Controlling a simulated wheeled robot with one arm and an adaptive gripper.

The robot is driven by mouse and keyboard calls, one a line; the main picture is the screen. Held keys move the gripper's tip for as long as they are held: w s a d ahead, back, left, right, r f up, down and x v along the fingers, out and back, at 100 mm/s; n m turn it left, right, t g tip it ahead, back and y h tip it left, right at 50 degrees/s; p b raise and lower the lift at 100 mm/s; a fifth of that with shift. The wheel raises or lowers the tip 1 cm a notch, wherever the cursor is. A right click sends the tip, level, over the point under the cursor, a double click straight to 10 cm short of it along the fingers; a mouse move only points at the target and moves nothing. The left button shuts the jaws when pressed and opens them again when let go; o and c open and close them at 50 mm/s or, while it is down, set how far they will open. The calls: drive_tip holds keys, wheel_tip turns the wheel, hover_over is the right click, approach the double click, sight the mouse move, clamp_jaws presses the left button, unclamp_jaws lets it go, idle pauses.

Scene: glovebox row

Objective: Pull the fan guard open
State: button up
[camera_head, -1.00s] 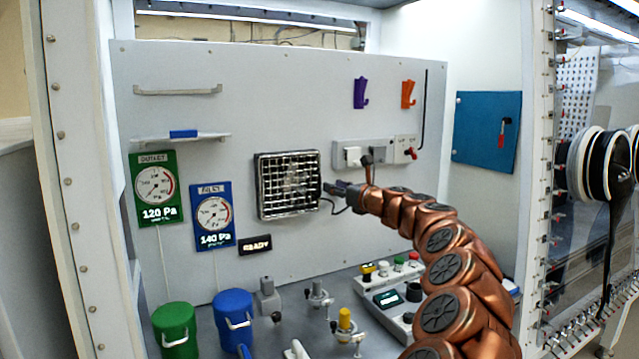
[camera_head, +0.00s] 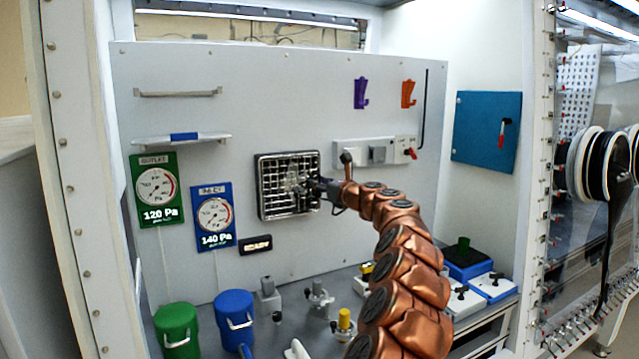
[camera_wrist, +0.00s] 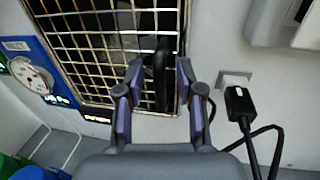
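The fan guard (camera_head: 272,188) is a square wire grid in a dark frame on the grey back panel, and it looks flat against its frame. Its grid also fills the top left of the wrist view (camera_wrist: 90,42). A black upright handle (camera_wrist: 161,72) stands at the guard's right side. My gripper (camera_wrist: 160,70) is open, with one purple-padded finger on each side of the handle and gaps showing. In the head view my gripper (camera_head: 316,187) is at the guard's right edge and hides part of it.
A switch strip (camera_head: 360,152) sits up and right of the guard. Two gauges, green (camera_head: 157,207) and blue (camera_head: 216,240), hang to its left. A black plug and cable (camera_wrist: 240,105) lie right of my gripper. Green and blue canisters (camera_head: 234,300) stand below.

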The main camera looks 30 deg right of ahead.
drive_tip(key=shift+c, duration=0.4)
clamp_jaws()
idle(0.4)
